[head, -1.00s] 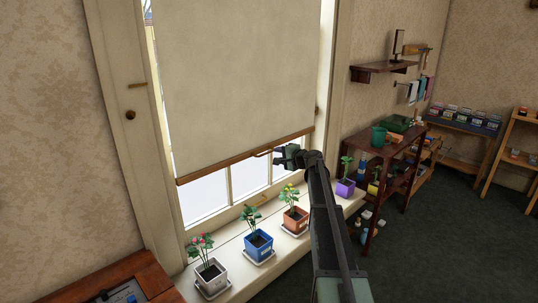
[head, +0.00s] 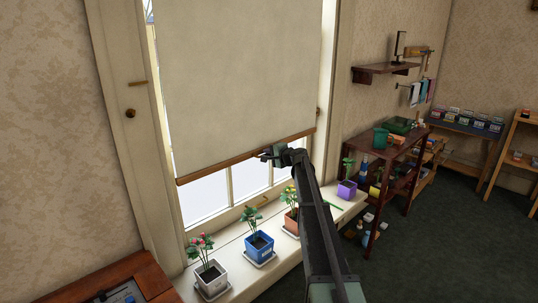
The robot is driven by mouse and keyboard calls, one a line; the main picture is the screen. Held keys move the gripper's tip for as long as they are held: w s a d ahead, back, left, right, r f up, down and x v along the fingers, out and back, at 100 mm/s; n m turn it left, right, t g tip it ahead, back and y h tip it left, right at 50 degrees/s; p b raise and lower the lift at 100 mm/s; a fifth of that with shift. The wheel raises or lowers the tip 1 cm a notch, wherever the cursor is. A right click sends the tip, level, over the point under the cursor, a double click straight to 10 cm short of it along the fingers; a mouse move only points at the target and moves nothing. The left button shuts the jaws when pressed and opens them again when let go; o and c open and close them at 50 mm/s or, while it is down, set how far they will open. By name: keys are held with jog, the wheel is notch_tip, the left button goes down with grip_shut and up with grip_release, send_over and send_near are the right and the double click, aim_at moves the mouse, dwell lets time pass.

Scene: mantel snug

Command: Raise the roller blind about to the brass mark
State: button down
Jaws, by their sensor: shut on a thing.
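The cream roller blind (head: 235,80) hangs over most of the window. Its wooden bottom bar (head: 215,169) is well below the brass mark (head: 137,83) on the left window frame. My gripper (head: 266,154) is at the middle of the bottom bar, shut on the small pull there. The jaws hide most of the pull. Bare panes show below the bar.
On the sill below stand a white pot (head: 212,279), a blue pot (head: 259,248), an orange pot (head: 291,222) partly behind my arm, and a purple pot (head: 347,189). A dark shelf unit (head: 385,165) stands to the right of the window.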

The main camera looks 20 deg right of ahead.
jog(key=shift+r, duration=0.1)
notch_tip(320, 180, up, 36)
jog(key=p, duration=3.5)
jog(key=shift+f+p, duration=0.2)
jog(key=shift+p, duration=0.2)
jog(key=c, duration=1.2)
grip_release()
jog(key=p+v, duration=0.2)
jog(key=v, duration=0.8)
jog(key=shift+s+d, duration=0.2)
jog(key=shift+s, duration=0.15)
